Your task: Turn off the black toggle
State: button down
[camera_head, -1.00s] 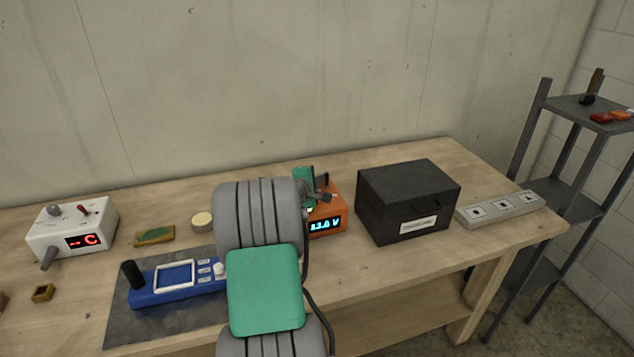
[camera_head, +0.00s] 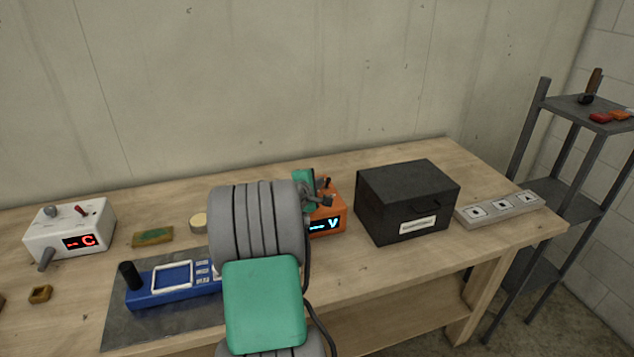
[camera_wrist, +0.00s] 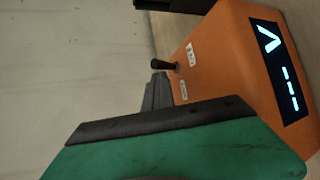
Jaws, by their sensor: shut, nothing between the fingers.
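The orange power unit (camera_head: 330,217) stands on the bench behind my arm. Its display (camera_head: 325,224) reads dashes and "V". The black toggle (camera_wrist: 163,64) sticks out of the unit's top face between small white labels in the wrist view. My gripper (camera_head: 327,199) is over the top of the unit in the head view, with its fingers shut and empty. In the wrist view my gripper (camera_wrist: 157,92) is close beside the toggle. I cannot tell whether it touches it. My arm hides the left part of the unit in the head view.
A black box (camera_head: 385,203) stands close to the right of the unit, with a grey socket strip (camera_head: 490,212) beyond it. A blue device (camera_head: 165,292) lies on a dark mat, and a white unit (camera_head: 72,226) with a red display stands at far left.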

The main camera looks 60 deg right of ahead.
jog(key=shift+s, duration=0.25)
jog(key=v, duration=0.2)
jog(key=b+v, duration=0.1)
jog(key=v, duration=0.4)
jog(key=shift+w+a+r, duration=0.1)
jog(key=shift+w+a, duration=0.15)
jog(key=shift+a, duration=0.15)
